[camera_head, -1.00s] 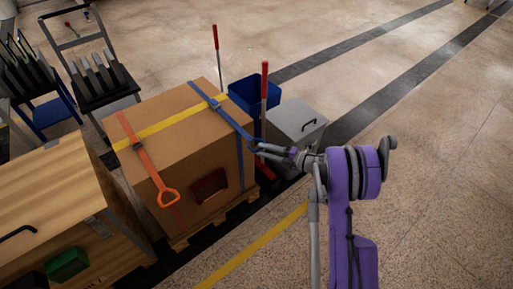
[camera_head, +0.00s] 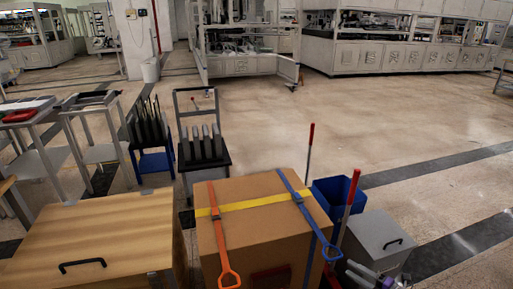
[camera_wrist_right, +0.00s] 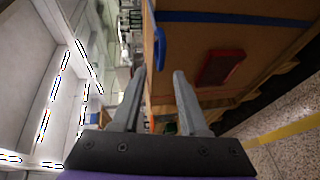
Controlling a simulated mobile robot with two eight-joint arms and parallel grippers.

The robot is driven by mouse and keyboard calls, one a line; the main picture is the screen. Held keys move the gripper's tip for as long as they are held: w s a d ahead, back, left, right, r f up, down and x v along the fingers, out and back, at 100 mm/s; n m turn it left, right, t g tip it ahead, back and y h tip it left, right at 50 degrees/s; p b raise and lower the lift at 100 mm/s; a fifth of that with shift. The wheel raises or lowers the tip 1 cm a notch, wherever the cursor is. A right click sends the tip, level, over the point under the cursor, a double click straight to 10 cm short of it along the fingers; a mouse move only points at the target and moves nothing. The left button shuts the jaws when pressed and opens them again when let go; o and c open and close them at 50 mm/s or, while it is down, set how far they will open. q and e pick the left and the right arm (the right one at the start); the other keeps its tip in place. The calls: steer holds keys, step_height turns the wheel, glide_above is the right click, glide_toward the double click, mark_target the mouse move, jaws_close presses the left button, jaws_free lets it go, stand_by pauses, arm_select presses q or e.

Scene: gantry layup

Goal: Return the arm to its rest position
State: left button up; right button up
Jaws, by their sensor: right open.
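My right gripper (camera_head: 354,271) shows at the bottom edge of the head view, just right of the strapped cardboard box (camera_head: 230,238). In the right wrist view its two fingers (camera_wrist_right: 159,72) are apart, with nothing between them. A blue strap with a loop handle (camera_head: 332,253) hangs at the box's right side. The handle (camera_wrist_right: 161,48) also shows beyond the fingertips in the wrist view; I cannot tell the gap. An orange strap with a handle (camera_head: 230,277) hangs down the box front. Most of my right arm is out of the head view. My left gripper is not in view.
A wooden crate (camera_head: 95,235) stands left of the box. A blue bin (camera_head: 338,192), a grey lidded box (camera_head: 378,240) and red-topped poles (camera_head: 311,135) stand at the right. Carts (camera_head: 203,160) stand behind. Floor (camera_head: 400,130) beyond is open.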

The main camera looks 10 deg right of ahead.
steer(key=w+a+r+m+t+h, duration=0.1)
steer(key=w+a+r+m+h, duration=0.15)
steer(key=r+m+h, duration=0.55)
steer(key=w+a+r+m+t+h, duration=0.1)
steer(key=a+r+m+t+h, duration=0.15)
steer(key=r+m, duration=0.6)
steer(key=s+a+f+m+g+y, duration=0.1)
steer(key=s+a+f+m+g, duration=0.2)
steer(key=s+a, duration=0.55)
steer(key=s+a+f+m+g+y+p, duration=0.1)
steer(key=s+a+f+g, duration=0.4)
steer(key=s, duration=0.6)
steer(key=s+a+f+m+g+y, duration=0.2)
steer(key=s+a+g, duration=0.3)
steer(key=s+a, duration=0.3)
arm_select(q)
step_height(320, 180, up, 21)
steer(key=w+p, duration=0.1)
steer(key=p, duration=1.6)
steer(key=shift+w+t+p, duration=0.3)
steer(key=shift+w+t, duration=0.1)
arm_select(e)
step_height(320, 180, up, 20)
steer(key=d, duration=0.2)
steer(key=shift+w+t+h, duration=0.35)
steer(key=shift+w, duration=0.1)
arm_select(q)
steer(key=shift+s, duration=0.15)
arm_select(e)
steer(key=shift+s, duration=0.15)
